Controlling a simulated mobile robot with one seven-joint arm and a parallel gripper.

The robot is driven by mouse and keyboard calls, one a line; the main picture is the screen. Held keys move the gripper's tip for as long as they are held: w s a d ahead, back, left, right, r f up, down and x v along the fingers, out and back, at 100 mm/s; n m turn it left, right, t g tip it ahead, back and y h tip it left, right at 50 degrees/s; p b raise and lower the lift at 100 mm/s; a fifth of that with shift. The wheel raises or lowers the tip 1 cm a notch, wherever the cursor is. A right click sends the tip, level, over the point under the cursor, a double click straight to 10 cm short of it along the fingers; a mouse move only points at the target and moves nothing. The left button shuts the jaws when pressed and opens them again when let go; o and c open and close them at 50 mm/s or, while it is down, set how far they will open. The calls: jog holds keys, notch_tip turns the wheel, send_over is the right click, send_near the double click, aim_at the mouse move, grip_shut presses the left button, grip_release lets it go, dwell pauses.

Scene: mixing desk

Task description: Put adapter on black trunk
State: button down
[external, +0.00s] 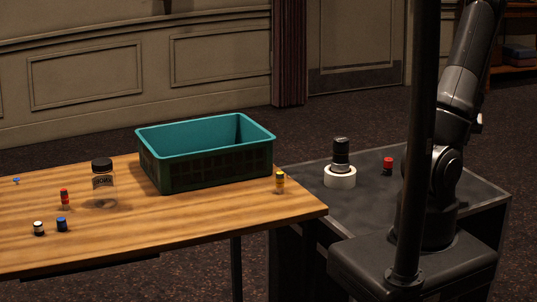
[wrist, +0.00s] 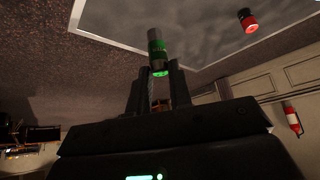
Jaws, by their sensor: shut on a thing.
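My gripper (wrist: 157,72) shows in the wrist view, shut on a small upright-looking cylinder, grey above and green lower down, which I take to be the adapter (wrist: 156,46). It sits between the fingertips, off any surface as far as I can tell. The black trunk (external: 465,208) stands at the right in the external view, with a flat dark grey top. Its top also shows in the wrist view (wrist: 205,35), beyond the adapter. My gripper is out of the external view; my arm leaves that picture at the top right.
On the trunk stand a black cylinder (external: 341,152) on a white roll (external: 340,177), and a red-and-black item (external: 388,166), also in the wrist view (wrist: 248,20). A wooden table (external: 180,225) at left holds a teal crate (external: 205,160), a jar (external: 103,185) and several small items.

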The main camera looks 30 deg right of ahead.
jog(key=shift+w+a+f, duration=0.7)
jog(key=shift+w+f, duration=1.1)
jog(key=shift+f, duration=0.55)
jog(key=shift+w+a+f, duration=0.75)
jog(key=shift+w+f, duration=1.05)
jog(key=shift+f, duration=0.5)
jog(key=shift+w+a+f, duration=0.7)
jog(key=shift+w+f, duration=1.1)
jog(key=shift+f, duration=0.55)
jog(key=shift+f, duration=0.1)
jog(key=c, duration=1.3)
grip_release()
jog(key=v, duration=1.2)
